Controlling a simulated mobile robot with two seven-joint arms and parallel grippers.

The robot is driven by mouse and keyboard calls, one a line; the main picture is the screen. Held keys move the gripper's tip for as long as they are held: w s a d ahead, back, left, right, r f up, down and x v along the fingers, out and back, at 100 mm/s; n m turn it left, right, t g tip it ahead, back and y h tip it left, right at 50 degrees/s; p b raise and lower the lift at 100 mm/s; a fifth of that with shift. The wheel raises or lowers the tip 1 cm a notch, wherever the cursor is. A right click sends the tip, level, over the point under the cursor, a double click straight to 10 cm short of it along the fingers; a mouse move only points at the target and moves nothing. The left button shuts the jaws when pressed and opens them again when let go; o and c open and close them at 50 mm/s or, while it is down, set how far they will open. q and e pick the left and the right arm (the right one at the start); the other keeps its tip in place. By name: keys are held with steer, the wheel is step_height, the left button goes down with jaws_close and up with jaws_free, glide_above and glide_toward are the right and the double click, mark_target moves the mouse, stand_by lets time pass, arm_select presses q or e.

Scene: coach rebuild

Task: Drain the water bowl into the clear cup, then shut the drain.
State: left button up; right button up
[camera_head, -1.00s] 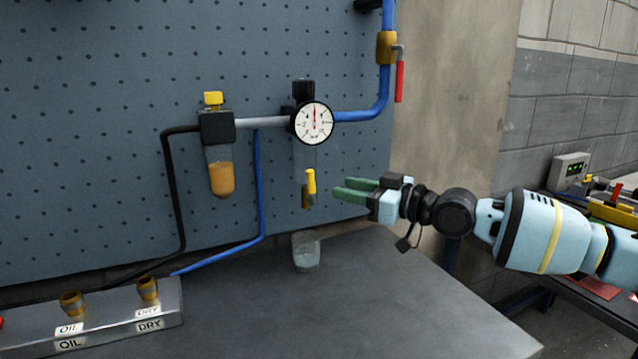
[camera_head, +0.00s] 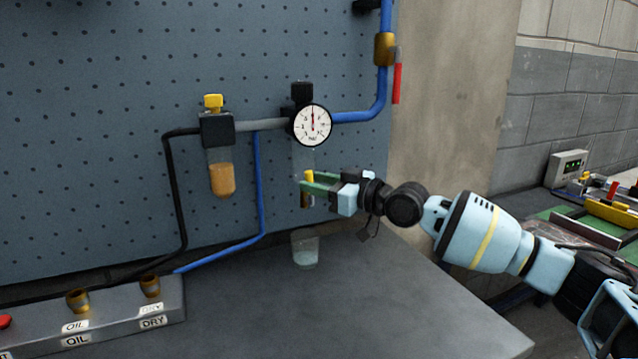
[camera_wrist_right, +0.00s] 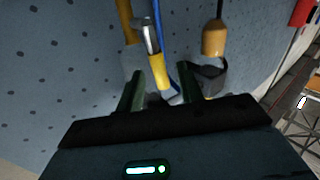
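The clear water bowl (camera_head: 303,160) hangs below the gauge. Under it is the brass drain (camera_head: 306,200) with a yellow lever (camera_head: 309,176), partly hidden by my fingers. My right gripper (camera_head: 304,184) is at the lever, coming from the right. In the right wrist view its green fingers (camera_wrist_right: 160,80) are apart, with a yellow handle (camera_wrist_right: 158,66) between them and gaps at the sides. Whether they touch it is unclear. The clear cup (camera_head: 305,250) stands upright on the bench below the drain. Its liquid level is hard to read. My left gripper is out of view.
An amber-filled bowl (camera_head: 222,180) hangs left of the gauge (camera_head: 312,124). A blue pipe (camera_head: 382,88) with a red-handled valve (camera_head: 397,82) runs at right. A grey block (camera_head: 120,325) labelled OIL and DRY sits front left. The bench (camera_head: 390,300) is clear at front right.

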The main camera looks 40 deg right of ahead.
steer(key=shift+c, duration=0.4)
jaws_close()
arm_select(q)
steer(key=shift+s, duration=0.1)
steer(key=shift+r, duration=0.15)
